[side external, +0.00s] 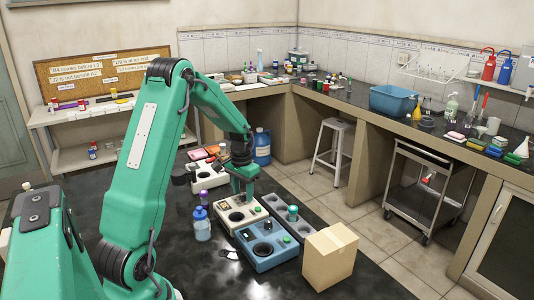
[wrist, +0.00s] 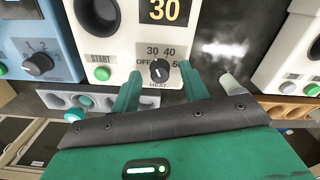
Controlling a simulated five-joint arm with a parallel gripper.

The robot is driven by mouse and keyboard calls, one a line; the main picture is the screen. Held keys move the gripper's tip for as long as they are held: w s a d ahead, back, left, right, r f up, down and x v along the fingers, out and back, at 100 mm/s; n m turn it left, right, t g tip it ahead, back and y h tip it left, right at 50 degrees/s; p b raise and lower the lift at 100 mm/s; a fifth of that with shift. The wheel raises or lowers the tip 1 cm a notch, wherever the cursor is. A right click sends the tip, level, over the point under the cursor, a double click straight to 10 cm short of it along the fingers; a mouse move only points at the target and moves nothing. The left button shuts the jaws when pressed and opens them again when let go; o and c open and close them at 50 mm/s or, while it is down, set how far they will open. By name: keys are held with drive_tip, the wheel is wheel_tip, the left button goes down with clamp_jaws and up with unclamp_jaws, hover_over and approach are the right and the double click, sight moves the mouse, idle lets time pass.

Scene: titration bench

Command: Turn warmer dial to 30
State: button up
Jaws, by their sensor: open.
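The warmer is a cream-white unit (wrist: 125,28) with a display reading 30. Its black heat dial (wrist: 160,70) sits among the marks OFF, 30, 40 and 50. The dial's small pale pointer is too small to read surely. My gripper (wrist: 160,88) is open, its two green fingers to the left and right of the dial in the wrist view. I cannot tell whether they touch it. In the side view my gripper (side external: 241,193) is over the cream-white warmer (side external: 237,215), and the dial is not clear there.
A blue unit (wrist: 40,40) with a numbered knob stands left of the warmer in the wrist view, and another white unit (wrist: 290,50) stands right. In the side view a cardboard box (side external: 330,257) and a blue-capped bottle (side external: 201,224) stand near the units. Dark bench lies bare in front.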

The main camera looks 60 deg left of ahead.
sight(244, 195)
drive_tip(key=shift+r, duration=0.1)
drive_tip(key=shift+r, duration=3.8)
drive_tip(key=shift+d+r, duration=0.2)
drive_tip(key=s+d+r+m+t, duration=0.1)
drive_tip(key=s+d+r, duration=0.25)
drive_tip(key=d, duration=0.35)
drive_tip(key=s+d+r+m+t, duration=0.1)
drive_tip(key=s+d+r+t, duration=0.1)
drive_tip(key=d+r, duration=0.35)
drive_tip(key=s+d+r+t, duration=0.1)
drive_tip(key=s+d+r, duration=0.2)
drive_tip(key=d, duration=0.5)
drive_tip(key=s+d+m+t, duration=0.1)
drive_tip(key=s+d, duration=0.5)
drive_tip(key=shift+s+d+f+t, duration=0.15)
drive_tip(key=shift+s+f+t, duration=0.05)
drive_tip(key=shift+f+t, duration=0.15)
